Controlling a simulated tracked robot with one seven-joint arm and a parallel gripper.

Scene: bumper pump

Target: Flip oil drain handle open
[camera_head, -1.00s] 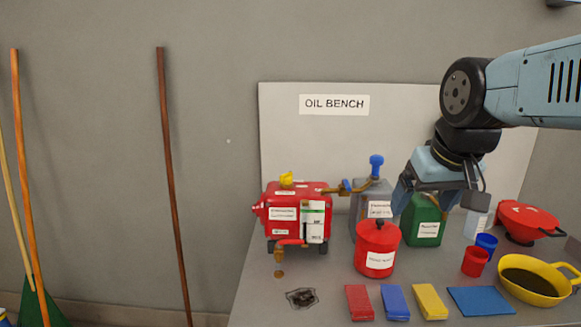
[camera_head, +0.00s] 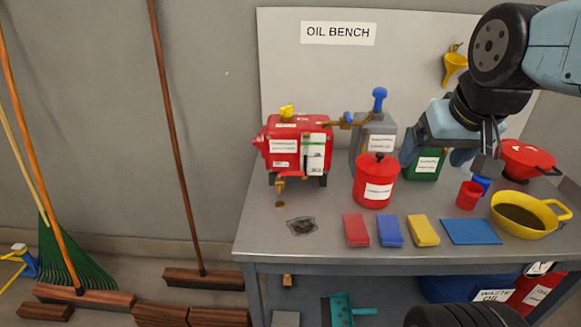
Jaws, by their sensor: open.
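A red pump (camera_head: 297,146) with white labels and a yellow cap stands at the back left of the bench. A small brass drain tap (camera_head: 280,185) hangs low at its front left, above a dark stain. The drain handle is too small to make out clearly beside the tap; its position is hard to tell. My gripper (camera_head: 436,158) is open and empty, fingers pointing down, well to the right of the pump. It hangs in front of the green can (camera_head: 424,167), which it partly hides.
A red lidded canister (camera_head: 375,182) and grey can (camera_head: 362,142) stand between my gripper and the pump. Coloured blocks (camera_head: 391,230), a blue mat (camera_head: 473,231) and a yellow pan (camera_head: 528,214) lie on the bench (camera_head: 300,248). Brooms lean at left.

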